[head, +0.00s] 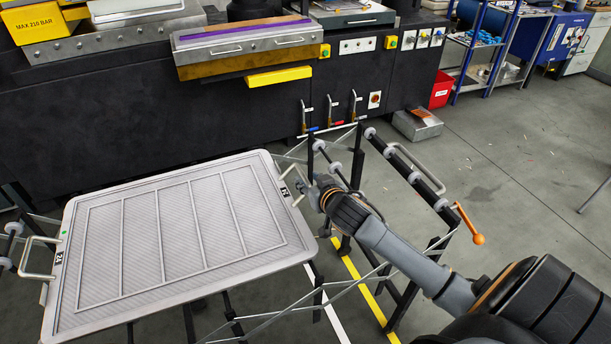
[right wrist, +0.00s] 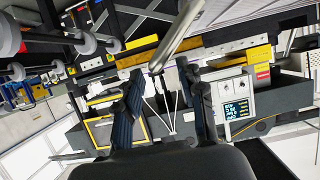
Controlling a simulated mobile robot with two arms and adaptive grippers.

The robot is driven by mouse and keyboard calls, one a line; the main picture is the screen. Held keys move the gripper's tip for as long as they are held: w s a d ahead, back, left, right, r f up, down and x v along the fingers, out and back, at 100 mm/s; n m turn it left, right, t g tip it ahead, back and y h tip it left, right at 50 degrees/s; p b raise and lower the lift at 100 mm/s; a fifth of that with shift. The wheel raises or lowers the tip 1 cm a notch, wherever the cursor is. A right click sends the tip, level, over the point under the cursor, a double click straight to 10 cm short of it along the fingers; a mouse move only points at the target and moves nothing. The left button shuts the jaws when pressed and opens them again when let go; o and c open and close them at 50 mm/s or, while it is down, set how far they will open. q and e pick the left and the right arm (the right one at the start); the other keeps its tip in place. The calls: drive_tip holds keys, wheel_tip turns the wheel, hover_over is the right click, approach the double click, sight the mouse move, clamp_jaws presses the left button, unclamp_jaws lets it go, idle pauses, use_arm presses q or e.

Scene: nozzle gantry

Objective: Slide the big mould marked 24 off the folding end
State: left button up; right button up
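The big mould (head: 185,235) is a flat light-grey ribbed plate with a rounded rim, lying on a roller stand. Black labels marked 24 sit near its left and right edges, and each of these edges has a metal loop handle. My right gripper (head: 312,192) is at the right handle (head: 291,178). In the right wrist view my right gripper (right wrist: 165,75) has its two dark fingers apart. A grey bar (right wrist: 178,38) slants down between the fingertips; I cannot tell whether they touch it. My left gripper is not in view.
The stand's end section with white rollers (head: 400,165) extends right of the mould, with an orange crank handle (head: 470,226). A black machine bench (head: 200,120) runs behind. A grey box (head: 417,124) is on the floor.

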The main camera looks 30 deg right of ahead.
sight(306, 178)
drive_tip(key=shift+x, duration=1.7)
drive_tip(key=shift+c, duration=0.2)
clamp_jaws()
